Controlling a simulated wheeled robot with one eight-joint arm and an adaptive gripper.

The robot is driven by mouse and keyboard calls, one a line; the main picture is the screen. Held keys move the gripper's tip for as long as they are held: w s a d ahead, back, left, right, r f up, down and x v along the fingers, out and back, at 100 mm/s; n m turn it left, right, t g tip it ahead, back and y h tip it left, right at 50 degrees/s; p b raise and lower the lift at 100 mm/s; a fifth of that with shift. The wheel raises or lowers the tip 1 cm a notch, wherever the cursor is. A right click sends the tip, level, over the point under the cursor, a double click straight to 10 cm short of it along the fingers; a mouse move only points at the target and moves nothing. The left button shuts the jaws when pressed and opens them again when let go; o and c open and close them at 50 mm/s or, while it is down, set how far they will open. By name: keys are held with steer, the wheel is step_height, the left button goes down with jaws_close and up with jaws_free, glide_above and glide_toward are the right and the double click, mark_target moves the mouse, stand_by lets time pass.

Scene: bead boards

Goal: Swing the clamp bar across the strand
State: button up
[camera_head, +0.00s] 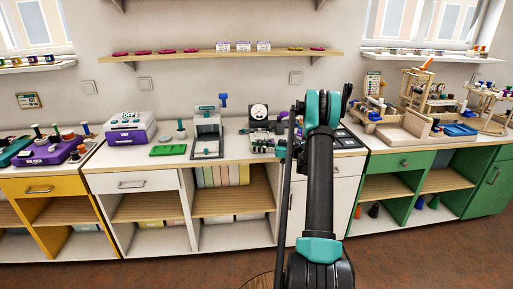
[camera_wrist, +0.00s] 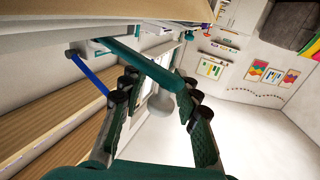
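In the wrist view, my gripper (camera_wrist: 160,88) is open, with one dark green finger on each side. A teal bar (camera_wrist: 138,62), which looks like the clamp bar, runs from a pale mount (camera_wrist: 96,46) at upper left to between the fingertips. A grey ball knob (camera_wrist: 160,104) shows between the fingers near the bar's end. I cannot tell whether a finger touches the bar or knob. A blue rod (camera_wrist: 88,72) stands out from the mount beside the left finger. I cannot make out the strand. In the head view, my arm hides much of the work spot.
On the white counter (camera_head: 125,172) stand a device with a round dial (camera_head: 259,112), a grey-and-teal press (camera_head: 207,125), a purple-and-white box (camera_head: 130,127) and a green tray (camera_head: 168,150). Wooden racks (camera_head: 415,90) stand on the green cabinet at right. A shelf (camera_head: 215,55) hangs above.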

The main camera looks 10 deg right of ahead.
steer(key=v, duration=1.2)
steer(key=shift+c, duration=0.5)
